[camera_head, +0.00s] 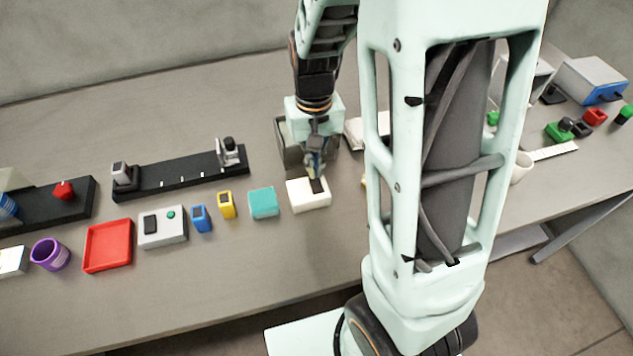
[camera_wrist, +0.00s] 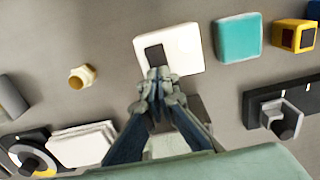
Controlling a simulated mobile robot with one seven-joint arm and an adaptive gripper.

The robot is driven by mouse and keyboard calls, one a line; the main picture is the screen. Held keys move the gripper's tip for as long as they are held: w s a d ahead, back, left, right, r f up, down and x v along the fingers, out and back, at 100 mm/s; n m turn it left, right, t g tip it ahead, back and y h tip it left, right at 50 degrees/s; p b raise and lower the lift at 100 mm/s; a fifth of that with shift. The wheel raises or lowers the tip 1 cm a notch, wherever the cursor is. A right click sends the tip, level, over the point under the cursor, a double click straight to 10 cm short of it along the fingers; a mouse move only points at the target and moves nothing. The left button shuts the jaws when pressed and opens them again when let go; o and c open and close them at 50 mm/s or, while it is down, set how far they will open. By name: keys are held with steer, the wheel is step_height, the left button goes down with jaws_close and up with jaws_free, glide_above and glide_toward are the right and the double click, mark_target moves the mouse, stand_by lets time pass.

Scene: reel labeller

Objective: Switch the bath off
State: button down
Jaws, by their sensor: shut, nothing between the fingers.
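A white box (camera_head: 308,202) with a dark rocker-like switch (camera_head: 318,185) on its top stands on the bench below my gripper. In the wrist view the white box (camera_wrist: 185,48) and its dark switch (camera_wrist: 154,58) lie just beyond my fingertips. My gripper (camera_head: 316,172) is shut and empty, pointing down over the box's rear edge by the switch; it also shows in the wrist view (camera_wrist: 158,82). I cannot tell if the tips touch the switch, nor its position. A grey open tank (camera_head: 291,155), perhaps the bath, stands behind, partly hidden by my gripper.
A teal block (camera_head: 263,203), a yellow item (camera_head: 226,205) and a blue item (camera_head: 201,218) stand left of the box. A grey box with a green button (camera_head: 163,228) and a red tray (camera_head: 107,246) lie farther left. A brass fitting (camera_wrist: 82,76) shows in the wrist view.

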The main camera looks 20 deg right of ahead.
steer(key=shift+f+b, duration=0.9)
steer(key=shift+f, duration=0.2)
stand_by(1.0)
steer(key=shift+r+p, duration=2.9)
steer(key=shift+r, duration=0.7)
steer(key=shift+w, duration=0.1)
